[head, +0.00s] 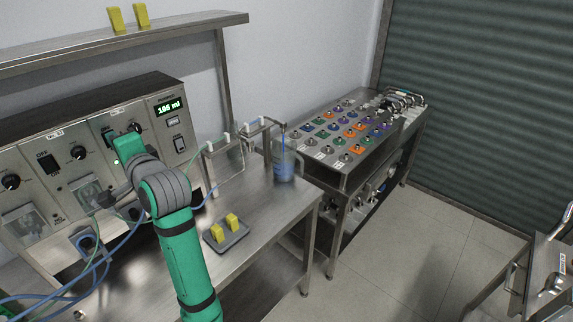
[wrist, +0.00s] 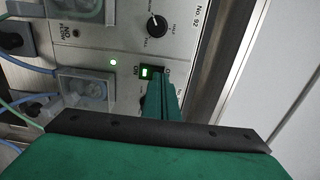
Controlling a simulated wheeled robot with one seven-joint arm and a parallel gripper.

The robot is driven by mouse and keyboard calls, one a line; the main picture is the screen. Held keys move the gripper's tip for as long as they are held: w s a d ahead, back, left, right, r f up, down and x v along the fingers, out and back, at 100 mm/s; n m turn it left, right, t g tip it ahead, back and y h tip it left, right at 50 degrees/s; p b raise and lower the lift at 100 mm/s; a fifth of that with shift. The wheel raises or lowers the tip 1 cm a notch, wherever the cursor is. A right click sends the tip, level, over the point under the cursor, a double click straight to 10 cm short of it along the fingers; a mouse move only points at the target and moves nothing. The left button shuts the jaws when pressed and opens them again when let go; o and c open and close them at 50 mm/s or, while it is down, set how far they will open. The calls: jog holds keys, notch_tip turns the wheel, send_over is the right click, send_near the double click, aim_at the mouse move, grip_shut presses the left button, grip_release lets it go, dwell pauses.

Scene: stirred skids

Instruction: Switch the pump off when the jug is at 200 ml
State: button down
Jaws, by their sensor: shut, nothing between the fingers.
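The display (head: 168,107) on the pump panel reads 195 ml. The clear jug (head: 284,168) stands at the bench's right end under a spout, with blue liquid in it; its level marks are too small to read. In the wrist view, a rocker switch (wrist: 147,72) with a lit green part sits beside the word ON, below a black knob. A small green light (wrist: 113,62) glows beside it. My gripper (wrist: 163,80) is shut and empty, its fingertips at the switch and covering part of it; I cannot tell whether they touch. In the head view my arm hides the fingertips.
Other pump units with knobs and switches (head: 48,163) fill the panel to the left. Tubes run along the bench. A grey tray (head: 226,244) with yellow blocks lies on the bench in front. A cart (head: 345,150) with coloured knobs stands right.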

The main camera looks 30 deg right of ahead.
jog(key=shift+w+a, duration=0.25)
jog(key=shift+w, duration=0.4)
jog(key=shift+s, duration=0.1)
jog(key=shift+s+d, duration=0.25)
jog(key=shift+s, duration=0.3)
jog(key=shift+s, duration=0.1)
jog(key=v, duration=0.6)
dwell(0.6)
dwell(0.3)
